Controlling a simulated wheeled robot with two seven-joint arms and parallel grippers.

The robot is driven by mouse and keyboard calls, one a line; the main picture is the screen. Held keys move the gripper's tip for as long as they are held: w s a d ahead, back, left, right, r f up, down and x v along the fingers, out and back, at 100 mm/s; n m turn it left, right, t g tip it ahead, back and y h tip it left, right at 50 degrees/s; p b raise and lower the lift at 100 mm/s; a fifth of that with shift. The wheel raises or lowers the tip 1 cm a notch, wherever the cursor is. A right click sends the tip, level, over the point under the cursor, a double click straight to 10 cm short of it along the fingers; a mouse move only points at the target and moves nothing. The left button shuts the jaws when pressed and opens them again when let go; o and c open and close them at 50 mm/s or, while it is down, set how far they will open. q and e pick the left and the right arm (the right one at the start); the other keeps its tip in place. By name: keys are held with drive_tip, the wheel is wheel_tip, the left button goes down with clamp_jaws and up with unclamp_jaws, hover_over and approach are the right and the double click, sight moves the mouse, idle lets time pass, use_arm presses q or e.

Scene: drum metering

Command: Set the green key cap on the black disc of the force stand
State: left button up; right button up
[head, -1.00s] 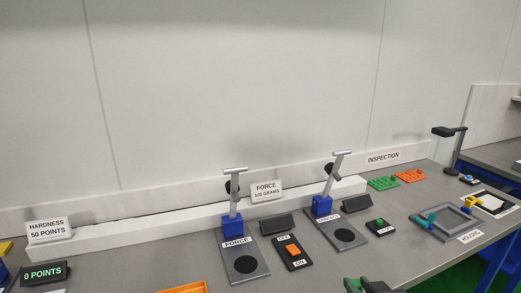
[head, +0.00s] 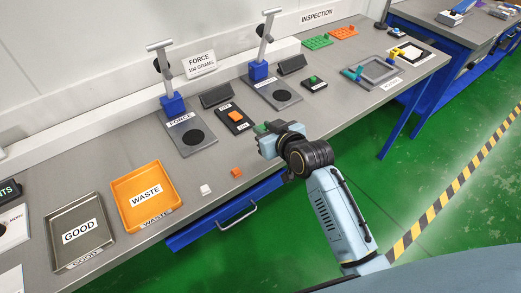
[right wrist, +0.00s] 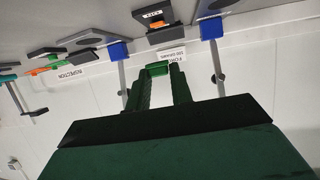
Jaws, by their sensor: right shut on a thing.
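The green key cap (right wrist: 157,69) is between my right gripper's fingertips in the right wrist view; in the head view it is a small green patch (head: 261,128). My right gripper (head: 268,141) is shut on it, above the table's front edge. The force stand (head: 181,124), labelled FORCE, is a grey plate with a blue block and a tilted post. Its black disc (head: 191,137) is bare and lies left of my right gripper, apart from it. My left gripper is not in view.
A second stand (head: 262,80) with a black disc is behind the gripper. A switch box with an orange button (head: 235,116) sits between the stands. An orange WASTE tray (head: 127,180), a grey GOOD tray (head: 55,221), a white cap (head: 205,189) and an orange cap (head: 236,172) are at left.

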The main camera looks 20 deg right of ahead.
drive_tip(key=shift+w+f, duration=0.2)
drive_tip(key=shift+w, duration=0.1)
wheel_tip(320, 180, down, 6)
drive_tip(key=shift+r+b, duration=0.25)
drive_tip(key=shift+b, duration=0.3)
wheel_tip(320, 180, down, 4)
drive_tip(key=shift+f, duration=0.1)
drive_tip(key=shift+f, duration=0.1)
drive_tip(key=shift+f, duration=0.1)
drive_tip(key=o, duration=0.9)
